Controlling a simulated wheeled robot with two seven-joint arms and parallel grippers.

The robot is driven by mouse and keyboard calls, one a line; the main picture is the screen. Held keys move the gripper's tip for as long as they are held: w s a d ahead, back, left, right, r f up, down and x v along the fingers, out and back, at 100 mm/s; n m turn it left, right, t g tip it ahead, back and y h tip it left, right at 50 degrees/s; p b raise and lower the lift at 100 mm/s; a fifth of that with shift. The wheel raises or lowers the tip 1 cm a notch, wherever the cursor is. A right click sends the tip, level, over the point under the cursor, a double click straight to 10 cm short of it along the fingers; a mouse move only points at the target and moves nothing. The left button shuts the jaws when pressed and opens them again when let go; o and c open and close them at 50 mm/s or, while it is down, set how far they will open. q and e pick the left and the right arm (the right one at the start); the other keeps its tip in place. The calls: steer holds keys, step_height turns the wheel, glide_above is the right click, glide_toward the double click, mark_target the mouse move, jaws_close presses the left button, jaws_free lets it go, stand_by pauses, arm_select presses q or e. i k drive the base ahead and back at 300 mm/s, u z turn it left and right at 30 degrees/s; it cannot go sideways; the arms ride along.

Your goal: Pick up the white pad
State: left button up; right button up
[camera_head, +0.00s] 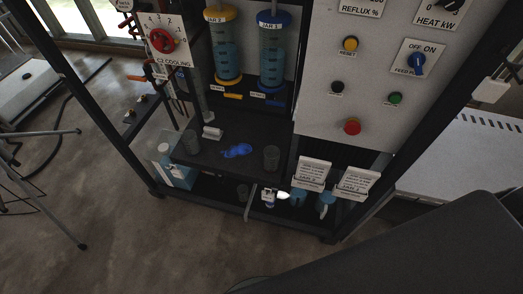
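A small white block (212,132) lies on the dark shelf of the rack, near its back left; it may be the white pad, but it is too small to be sure. It lies close to a grey upright cylinder. Neither of my grippers shows in this view.
The shelf (215,155) also holds a blue lump (237,151) and dark cups (271,158). Two white labelled cards (313,171) stand at the front right. Jars (272,55) and a control panel (345,85) rise behind. Open floor (150,240) lies in front.

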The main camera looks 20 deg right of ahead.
mark_target(210, 133)
steer(key=u, duration=0.05)
steer(key=k, duration=0.3)
steer(key=z, duration=0.95)
steer(key=i, duration=0.65)
steer(key=z, duration=0.05)
